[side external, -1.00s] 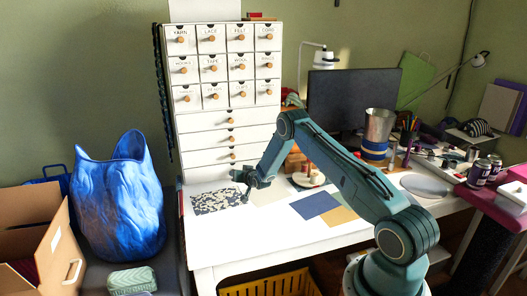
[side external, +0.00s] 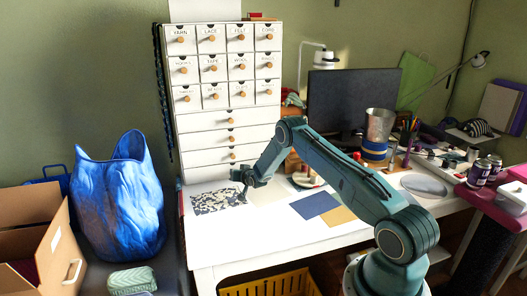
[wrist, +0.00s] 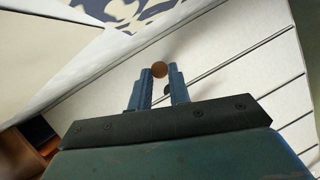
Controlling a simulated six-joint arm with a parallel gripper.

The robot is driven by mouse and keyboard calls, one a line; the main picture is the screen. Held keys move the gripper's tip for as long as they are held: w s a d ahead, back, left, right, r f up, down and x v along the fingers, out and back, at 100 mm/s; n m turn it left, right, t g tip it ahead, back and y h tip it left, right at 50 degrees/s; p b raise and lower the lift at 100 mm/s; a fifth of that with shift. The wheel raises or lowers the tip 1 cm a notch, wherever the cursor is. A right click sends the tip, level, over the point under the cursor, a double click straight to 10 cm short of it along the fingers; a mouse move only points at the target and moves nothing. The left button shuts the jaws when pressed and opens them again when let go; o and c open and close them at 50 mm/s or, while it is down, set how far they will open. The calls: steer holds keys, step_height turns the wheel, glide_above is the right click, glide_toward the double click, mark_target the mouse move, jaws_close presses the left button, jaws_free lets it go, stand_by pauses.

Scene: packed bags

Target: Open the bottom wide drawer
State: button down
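The white drawer cabinet stands at the back of the desk. The bottom wide drawer (side external: 204,174) is its lowest front, just above the desk top, and looks closed. In the side view my gripper (side external: 241,181) is low in front of this drawer and hides its knob. In the wrist view a round wooden knob (wrist: 159,69) shows between the tips of my gripper (wrist: 160,72). The fingers are apart, one on each side of the knob. I cannot tell whether they touch it.
Wide drawers with knobs (side external: 231,138) lie above, with several small labelled drawers (side external: 212,68) over them. A patterned sheet (side external: 217,202) lies flat on the desk before the cabinet. A monitor (side external: 350,100) stands to the right. The desk's front middle is clear.

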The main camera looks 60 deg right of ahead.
steer(key=shift+s+a, duration=0.15)
steer(key=s+a, duration=1.2)
steer(key=shift+s+a, duration=0.2)
stand_by(0.5)
steer(key=c, duration=1.3)
jaws_free()
steer(key=shift+v, duration=2.45)
step_height(320, 180, up, 7)
steer(key=shift+r, duration=0.1)
